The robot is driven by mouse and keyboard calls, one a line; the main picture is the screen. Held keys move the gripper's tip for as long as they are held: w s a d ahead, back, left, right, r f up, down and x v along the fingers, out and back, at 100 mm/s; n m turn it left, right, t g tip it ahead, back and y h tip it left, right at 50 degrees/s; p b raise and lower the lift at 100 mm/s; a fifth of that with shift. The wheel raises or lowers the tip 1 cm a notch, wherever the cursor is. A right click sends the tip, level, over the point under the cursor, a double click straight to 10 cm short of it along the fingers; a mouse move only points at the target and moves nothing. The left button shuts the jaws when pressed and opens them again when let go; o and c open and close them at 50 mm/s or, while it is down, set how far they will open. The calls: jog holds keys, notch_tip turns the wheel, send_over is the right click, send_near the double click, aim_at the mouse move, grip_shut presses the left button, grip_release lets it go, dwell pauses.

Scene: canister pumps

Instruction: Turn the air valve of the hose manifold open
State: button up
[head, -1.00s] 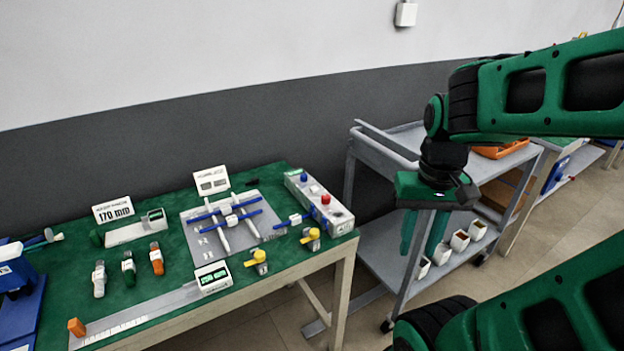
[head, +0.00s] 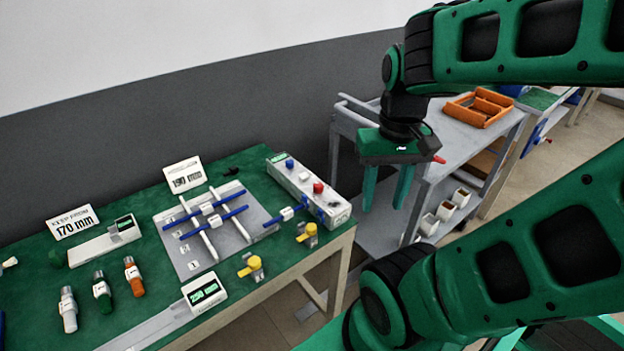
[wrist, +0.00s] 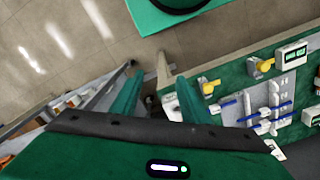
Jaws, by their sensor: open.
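A long grey box (head: 310,186) with blue, white and red knobs on top lies at the right end of the green table. A blue-handled valve (head: 288,213) sticks out from its left side. Two yellow-handled valves, one nearer the box (head: 308,235) and one further left (head: 251,267), stand along the front edge. The frames do not make clear which is the manifold's air valve. My gripper (head: 386,204) is open and empty, pointing down, right of the box in the picture. In the wrist view, its fingers (wrist: 158,95) show beside the table end; the yellow valves (wrist: 264,65) are to the right.
A grey plate (head: 193,262) with white pipes and blue bars lies left of the box. A grey cart (head: 463,138) with an orange tray (head: 478,108) and white cups on its lower shelf stands behind my gripper. Label signs (head: 183,175) stand at the table's back.

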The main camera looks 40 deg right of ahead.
jog(key=w+d+r+n+g, duration=0.1)
jog(key=w+n+g, duration=0.1)
jog(key=w+n, duration=0.7)
jog(key=n+g+h, duration=0.1)
jog(key=n+h, duration=0.3)
jog(key=n, duration=0.2)
send_near(317, 184)
jog(key=x, duration=0.8)
jog(key=shift+s+d+f, duration=0.1)
jog(key=shift+d+f, duration=0.05)
jog(key=shift+f, duration=0.05)
jog(key=shift+y, duration=0.3)
jog(key=c, duration=1)
